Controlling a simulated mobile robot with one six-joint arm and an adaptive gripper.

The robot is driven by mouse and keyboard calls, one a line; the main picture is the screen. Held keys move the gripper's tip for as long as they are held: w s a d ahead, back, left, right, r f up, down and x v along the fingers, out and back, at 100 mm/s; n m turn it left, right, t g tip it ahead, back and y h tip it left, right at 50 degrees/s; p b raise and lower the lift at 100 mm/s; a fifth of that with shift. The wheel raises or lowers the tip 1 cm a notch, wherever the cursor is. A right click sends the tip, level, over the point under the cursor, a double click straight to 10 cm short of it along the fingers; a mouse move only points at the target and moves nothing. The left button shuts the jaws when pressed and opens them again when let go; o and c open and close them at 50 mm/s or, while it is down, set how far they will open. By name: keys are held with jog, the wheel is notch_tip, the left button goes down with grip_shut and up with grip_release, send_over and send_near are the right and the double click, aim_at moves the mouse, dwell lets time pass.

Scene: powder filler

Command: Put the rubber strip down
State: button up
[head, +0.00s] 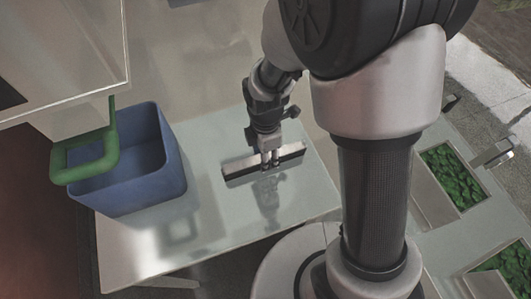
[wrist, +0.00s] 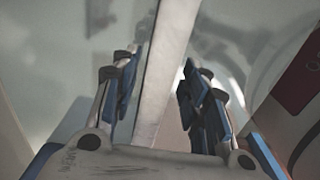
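The rubber strip (head: 240,166) is a long, pale bar with a dark lower edge. In the head view it lies level at the table surface or very close above it; I cannot tell which. My gripper (head: 270,162) points down at the middle of the strip. In the wrist view the strip (wrist: 161,75) runs lengthwise between the two fingers of my gripper (wrist: 158,88). A gap shows between the strip and the finger pads on both sides, so the fingers look open around it. The strip's near end is hidden behind the gripper body.
The strip is over a pale, glossy table (head: 225,225). A blue open bin (head: 150,185) stands on its left, with a green handle-like loop (head: 90,158) over its rim. Trays of green material (head: 450,172) are at the right. The table around the strip is clear.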

jog(key=shift+o, duration=0.4)
notch_tip(320, 180, up, 12)
jog(key=p, duration=0.4)
jog(key=s+d+r+m+t, duration=0.2)
jog(key=s+d+r+m, duration=0.3)
jog(key=r+m, duration=0.3)
jog(key=s+d+r+m+t, duration=0.2)
jog(key=s+d+r+m, duration=0.4)
jog(key=m, duration=0.7)
jog(key=s+r, duration=0.1)
jog(key=s, duration=0.1)
jog(key=shift+s+r+t, duration=0.3)
jog(key=shift+r, duration=0.1)
notch_tip(320, 180, down, 2)
jog(key=b, duration=0.2)
jog(key=shift+f+b, duration=0.2)
jog(key=shift+b, duration=0.1)
